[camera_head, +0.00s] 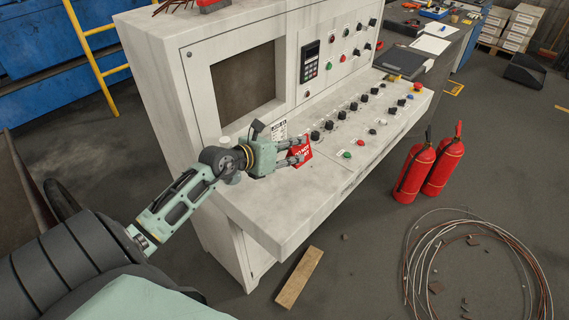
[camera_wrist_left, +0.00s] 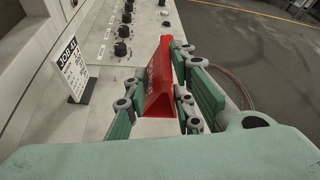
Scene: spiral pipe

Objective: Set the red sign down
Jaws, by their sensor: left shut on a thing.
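The red sign (camera_head: 301,151) is a small folded tent-shaped sign with white lettering. My left gripper (camera_head: 296,153) is shut on it, over the console's sloping desk (camera_head: 258,199). In the left wrist view the red sign (camera_wrist_left: 159,82) stands between the fingers of the left gripper (camera_wrist_left: 160,95), upright with its ridge on top. Its lower edge is close to the desk surface; I cannot tell whether it touches. My right gripper is in neither view.
A white "JOB" card (camera_wrist_left: 72,70) stands on the desk left of the sign. Black knobs (camera_head: 329,125) and coloured buttons (camera_head: 347,155) lie to the right. Red fire extinguishers (camera_head: 415,172), a wooden plank (camera_head: 299,277) and coiled cable (camera_head: 410,265) are on the floor.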

